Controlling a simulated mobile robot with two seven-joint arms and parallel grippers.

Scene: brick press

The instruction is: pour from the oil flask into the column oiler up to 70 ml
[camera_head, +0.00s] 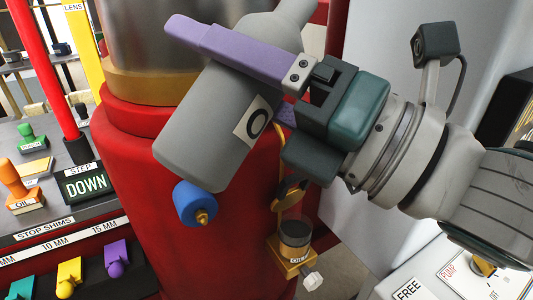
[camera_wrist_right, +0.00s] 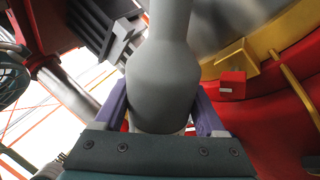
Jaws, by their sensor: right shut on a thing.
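The oil flask (camera_head: 205,120) is grey with a white label bearing a dark ring. It is tilted in the head view, base at lower left and neck at upper right, and the neck's end is cut off by the frame's top. My right gripper (camera_head: 240,68) is shut around it with purple fingers. The flask's grey body also fills the middle of the right wrist view (camera_wrist_right: 163,80), between both fingers. The column oiler (camera_head: 295,240), a small cup with dark contents and an OIL label on a brass bracket, is below the flask and gripper, apart from them. My left gripper is not in view.
The red press column (camera_head: 130,170) stands behind the flask, with a blue knob (camera_head: 192,203) on it. At left, a bench holds stamps, a STEP DOWN sign (camera_head: 88,185) and coloured stop shims (camera_head: 68,275). A white pump panel (camera_head: 450,275) is at lower right.

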